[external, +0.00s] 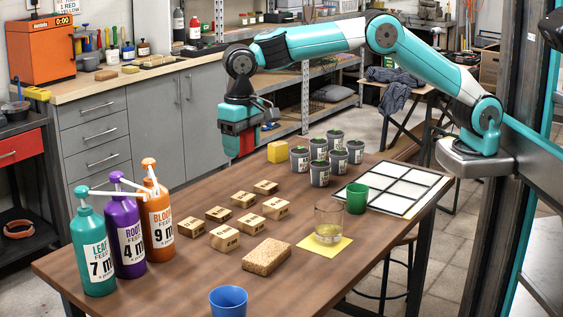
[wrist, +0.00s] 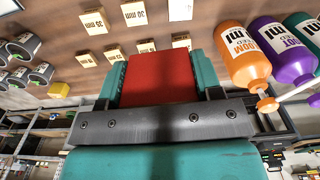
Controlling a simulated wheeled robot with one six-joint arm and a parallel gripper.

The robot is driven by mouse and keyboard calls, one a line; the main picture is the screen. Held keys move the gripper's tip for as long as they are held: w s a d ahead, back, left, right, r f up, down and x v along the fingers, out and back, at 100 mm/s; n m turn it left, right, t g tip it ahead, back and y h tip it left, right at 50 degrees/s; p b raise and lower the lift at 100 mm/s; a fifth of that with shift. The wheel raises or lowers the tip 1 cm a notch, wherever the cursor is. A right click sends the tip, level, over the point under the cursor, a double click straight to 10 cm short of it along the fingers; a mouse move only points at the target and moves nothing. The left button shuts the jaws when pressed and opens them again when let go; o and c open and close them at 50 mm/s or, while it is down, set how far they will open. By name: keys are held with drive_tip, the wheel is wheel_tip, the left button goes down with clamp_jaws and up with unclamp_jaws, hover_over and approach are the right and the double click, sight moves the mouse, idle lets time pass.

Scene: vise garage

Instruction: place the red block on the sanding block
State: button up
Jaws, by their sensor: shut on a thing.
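My gripper (external: 237,130) hangs above the far left part of the wooden table, pointing down. It is shut on the red block (external: 240,146), which also fills the space between the teal fingers in the wrist view (wrist: 160,78). The red block appears to be clear of the tabletop. A tan, speckled, cork-like block, which looks like the sanding block (external: 267,257), lies flat near the front middle of the table. Its visible top is bare. My gripper is well behind it and a little left. I cannot make it out in the wrist view.
Several small labelled wooden blocks (external: 225,238) lie between my gripper and the sanding block. Tall pump bottles (external: 129,245) stand left.

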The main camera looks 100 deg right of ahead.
drive_tip(key=s+a, duration=0.4)
drive_tip(key=a, duration=0.5)
drive_tip(key=p, duration=0.3)
hover_over(268, 251)
wheel_tip(268, 251, down, 14)
drive_tip(key=shift+f, duration=2.75)
drive_tip(key=shift+f, duration=0.1)
drive_tip(key=o, duration=0.5)
drive_tip(key=shift+f, duration=0.1)
drive_tip(key=o, duration=0.4)
drive_tip(key=shift+o, duration=0.2)
